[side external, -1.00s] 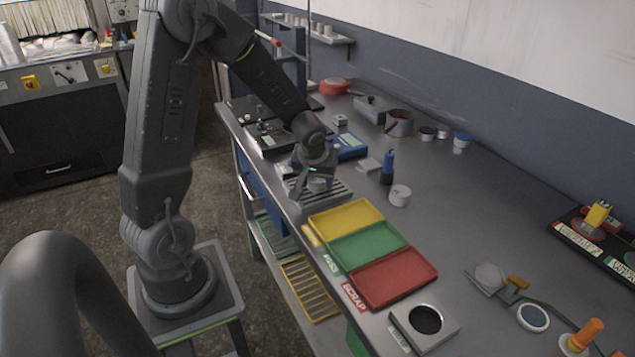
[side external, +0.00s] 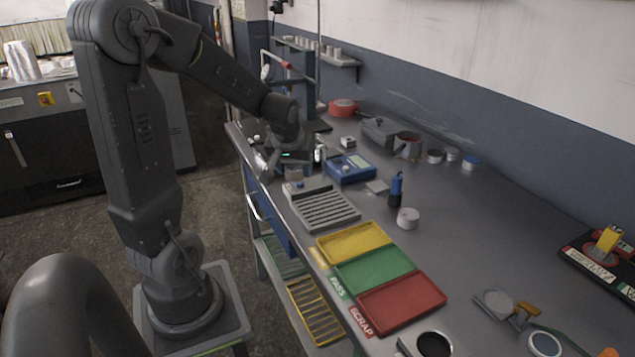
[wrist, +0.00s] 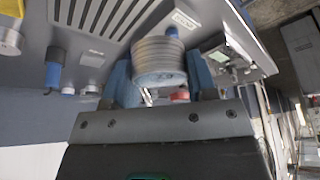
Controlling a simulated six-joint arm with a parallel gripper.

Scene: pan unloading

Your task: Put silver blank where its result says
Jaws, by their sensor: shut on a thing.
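In the wrist view the silver blank (wrist: 158,62), a round grey piece with a ribbed side, sits between the two bluish fingers of my gripper (wrist: 160,80), which is shut on it. In the side view my gripper (side external: 275,165) is over the far left of the bench, beyond the slotted grey rack (side external: 325,209); the blank is hard to make out there. Three trays lie in a row in front of the rack: yellow (side external: 354,243), green (side external: 375,269) with a PASS label (side external: 338,288), and red (side external: 401,302) with a SCRAP label (side external: 362,322). The yellow tray's label is unreadable.
A blue instrument (side external: 350,169) stands right of my gripper. A blue-and-black bottle (side external: 396,188) and a white cylinder (side external: 408,218) stand right of the rack. A round-holed block (side external: 434,343) is at the front.

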